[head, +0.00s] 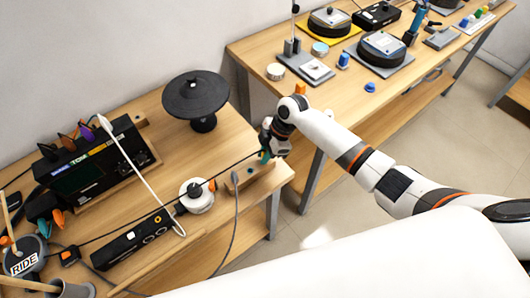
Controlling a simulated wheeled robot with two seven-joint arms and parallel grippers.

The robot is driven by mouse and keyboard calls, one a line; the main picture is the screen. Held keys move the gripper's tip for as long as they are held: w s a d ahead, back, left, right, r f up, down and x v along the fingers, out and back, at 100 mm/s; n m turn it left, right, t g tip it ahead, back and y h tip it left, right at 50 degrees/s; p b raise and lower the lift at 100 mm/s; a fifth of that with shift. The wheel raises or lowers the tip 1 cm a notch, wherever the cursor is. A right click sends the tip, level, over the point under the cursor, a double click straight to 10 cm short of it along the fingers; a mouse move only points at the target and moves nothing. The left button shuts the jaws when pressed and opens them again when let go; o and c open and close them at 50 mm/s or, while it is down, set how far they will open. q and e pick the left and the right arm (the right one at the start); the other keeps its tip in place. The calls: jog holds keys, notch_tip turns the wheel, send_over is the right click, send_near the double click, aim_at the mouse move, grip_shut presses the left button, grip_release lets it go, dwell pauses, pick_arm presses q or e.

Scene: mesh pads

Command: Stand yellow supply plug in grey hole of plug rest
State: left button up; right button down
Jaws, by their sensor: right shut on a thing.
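My right gripper (268,150) is at the right end of the near table, over the far end of a small wooden block with holes, which looks like the plug rest (262,183). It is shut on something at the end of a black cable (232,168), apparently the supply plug. The fingers hide the plug, and I cannot make out its yellow colour. A teal patch shows at the fingertips. I cannot tell whether the plug touches the rest, and the grey hole is not clear. My left gripper is not in view.
A black drum pad (196,97) on a stand is behind and left of the gripper. A white round device (196,195), a black box with buttons (132,243) and a rack unit (85,160) fill the table's left. Another table (255,50) stands beyond.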

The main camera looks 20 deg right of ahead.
jog(key=shift+f, duration=0.25)
jog(key=c, duration=1.3)
grip_release()
jog(key=shift+o, duration=0.2)
jog(key=b+v, duration=0.2)
jog(key=v, duration=1)
